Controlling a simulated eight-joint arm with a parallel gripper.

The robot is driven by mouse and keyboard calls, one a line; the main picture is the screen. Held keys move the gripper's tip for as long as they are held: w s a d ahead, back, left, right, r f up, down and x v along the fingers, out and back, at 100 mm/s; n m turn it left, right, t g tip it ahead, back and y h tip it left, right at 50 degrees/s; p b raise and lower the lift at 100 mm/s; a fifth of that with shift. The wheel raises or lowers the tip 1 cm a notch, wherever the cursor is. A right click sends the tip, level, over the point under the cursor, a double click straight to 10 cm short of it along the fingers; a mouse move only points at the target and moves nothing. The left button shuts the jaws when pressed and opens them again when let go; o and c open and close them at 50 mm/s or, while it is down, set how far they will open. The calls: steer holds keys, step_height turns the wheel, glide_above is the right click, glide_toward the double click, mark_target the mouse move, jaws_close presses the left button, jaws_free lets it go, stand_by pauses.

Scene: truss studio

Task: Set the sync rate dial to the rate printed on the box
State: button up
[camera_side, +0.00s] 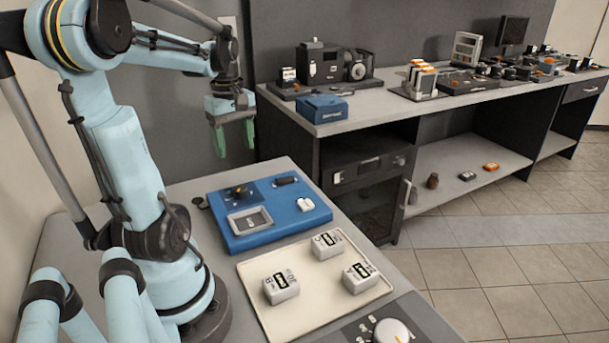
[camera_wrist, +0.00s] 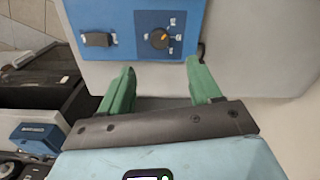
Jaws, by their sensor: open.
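A small black dial with an orange pointer (camera_side: 241,191) stands at the back of a blue panel (camera_side: 222,229). In the wrist view this dial (camera_wrist: 159,39) is beyond the fingertips, its pointer toward the right, with small unreadable labels around it. Three white boxes with dark printed labels sit on a cream tray: one front left (camera_side: 281,288), one right (camera_side: 360,277), one at the back (camera_side: 327,243). I cannot read any rate on them. My gripper (camera_side: 234,149) is open and empty, well above the panel; its green fingers (camera_wrist: 160,76) show apart in the wrist view.
The panel also carries a black part (camera_side: 287,181), a white block (camera_side: 306,204) and a grey recessed frame (camera_side: 250,221). A white knob (camera_side: 393,332) sits on a dark unit at the front edge. A bench with camera gear (camera_side: 323,62) and a blue box (camera_side: 322,109) stands behind.

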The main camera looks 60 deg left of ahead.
mark_target(240, 188)
step_height(240, 188, down, 12)
steer(key=shift+r, duration=0.15)
stand_by(0.5)
steer(key=c, duration=1)
steer(key=shift+c, duration=0.2)
